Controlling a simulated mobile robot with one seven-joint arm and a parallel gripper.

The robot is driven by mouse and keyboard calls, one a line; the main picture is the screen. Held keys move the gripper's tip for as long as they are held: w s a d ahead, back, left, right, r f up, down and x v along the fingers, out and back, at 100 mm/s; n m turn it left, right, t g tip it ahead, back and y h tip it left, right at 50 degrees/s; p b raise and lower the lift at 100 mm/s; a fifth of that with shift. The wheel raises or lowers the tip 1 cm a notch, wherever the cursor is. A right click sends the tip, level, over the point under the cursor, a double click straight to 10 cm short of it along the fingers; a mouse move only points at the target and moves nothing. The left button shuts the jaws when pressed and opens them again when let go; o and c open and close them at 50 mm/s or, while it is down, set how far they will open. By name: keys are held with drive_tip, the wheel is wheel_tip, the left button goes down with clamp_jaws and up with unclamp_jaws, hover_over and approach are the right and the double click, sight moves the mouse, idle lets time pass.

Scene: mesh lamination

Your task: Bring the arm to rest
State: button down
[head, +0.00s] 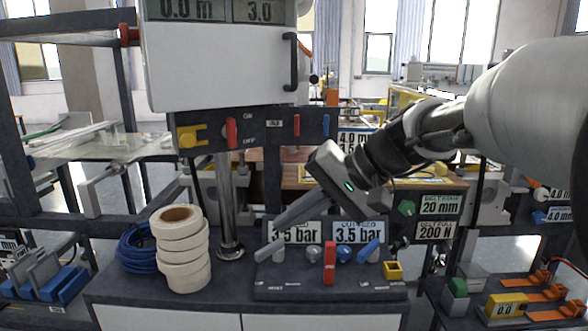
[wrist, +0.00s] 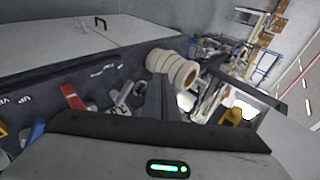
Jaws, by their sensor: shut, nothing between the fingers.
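My gripper (head: 264,252) hangs in front of the control panel, pointing down and to the left from my arm at the right. Its fingers are together with nothing between them. The fingertips appear in front of the left end of the lever block (head: 330,290), near a 3.5 bar display (head: 293,233); whether they touch anything cannot be told. In the wrist view the shut fingers (wrist: 160,88) stand in front of a stack of cream tape rolls (wrist: 172,68), which also shows left of my gripper in the head view (head: 182,262).
A coil of blue hose (head: 138,250) lies behind the tape rolls. A metal post (head: 228,200) and a white cabinet (head: 222,65) stand behind. The front of the grey bench (head: 130,293) is clear.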

drive_tip(key=s+d+f+n+t+h, duration=0.1)
drive_tip(key=s+d+f+h, duration=0.2)
drive_tip(key=s+d, duration=0.25)
drive_tip(key=s+d+f+t+h+p, duration=0.1)
drive_tip(key=s+d+f+h, duration=0.2)
drive_tip(key=s, duration=0.4)
drive_tip(key=s+d+f+n+t+h, duration=0.1)
drive_tip(key=s+d+f+h, duration=0.1)
drive_tip(key=s+d+h, duration=0.3)
wheel_tip(320, 180, up, 22)
drive_tip(key=d+y+p, duration=0.1)
drive_tip(key=p, duration=2)
drive_tip(key=shift+s+y+p, duration=0.15)
drive_tip(key=shift+y+p, duration=0.15)
drive_tip(key=shift+p, duration=0.1)
drive_tip(key=shift+a+f, duration=0.1)
drive_tip(key=shift+f, duration=0.05)
